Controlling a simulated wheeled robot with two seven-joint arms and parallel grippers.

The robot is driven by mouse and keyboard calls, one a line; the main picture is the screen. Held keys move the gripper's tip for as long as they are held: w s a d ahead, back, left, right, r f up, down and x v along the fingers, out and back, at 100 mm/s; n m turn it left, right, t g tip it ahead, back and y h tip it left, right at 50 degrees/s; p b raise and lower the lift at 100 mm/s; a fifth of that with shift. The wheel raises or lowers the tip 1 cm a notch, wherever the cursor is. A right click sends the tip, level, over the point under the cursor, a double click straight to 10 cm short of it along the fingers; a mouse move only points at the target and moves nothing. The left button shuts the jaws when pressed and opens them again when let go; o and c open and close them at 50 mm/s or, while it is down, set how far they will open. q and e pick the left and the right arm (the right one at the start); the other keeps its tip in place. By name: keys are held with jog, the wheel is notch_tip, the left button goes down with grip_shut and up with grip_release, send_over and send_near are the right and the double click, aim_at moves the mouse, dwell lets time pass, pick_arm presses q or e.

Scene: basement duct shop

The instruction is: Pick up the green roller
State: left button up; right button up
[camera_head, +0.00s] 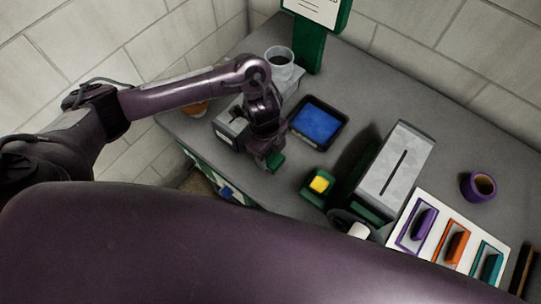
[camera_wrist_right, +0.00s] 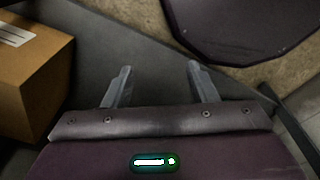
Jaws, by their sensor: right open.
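A small green piece (camera_head: 276,161), which may be the green roller, shows at the fingertips of my left gripper (camera_head: 268,156) in the head view. The gripper points down above the left part of the grey bench. My wrist and fingers hide most of the piece, so I cannot tell whether the jaws are closed on it. My right gripper (camera_wrist_right: 160,85) is open and empty in the right wrist view, with its two fingers well apart.
A blue-lined black tray (camera_head: 318,124), a green block with a yellow top (camera_head: 320,184), a slotted grey box (camera_head: 396,170), a purple mug (camera_head: 478,187) and a white board with coloured handles (camera_head: 406,246) are on the bench. A cardboard box (camera_wrist_right: 30,75) is left of my right gripper.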

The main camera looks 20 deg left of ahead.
pick_arm(q)
jog(key=c, duration=0.6)
pick_arm(e)
jog(key=shift+s+a, duration=0.25)
jog(key=shift+a, duration=0.4)
pick_arm(q)
jog(key=shift+r, duration=0.1)
jog(key=shift+r, duration=0.55)
notch_tip(320, 180, up, 8)
jog(key=shift+w+r+p, duration=0.15)
jog(key=shift+p, duration=1.1)
jog(key=shift+r, duration=5.2)
pick_arm(e)
jog(key=shift+w+d+r, duration=0.1)
jog(key=shift+d+r, duration=0.1)
jog(key=shift+r, duration=0.5)
jog(key=shift+w+d+r, duration=0.1)
jog(key=shift+d+r, duration=0.1)
jog(key=shift+r, duration=0.5)
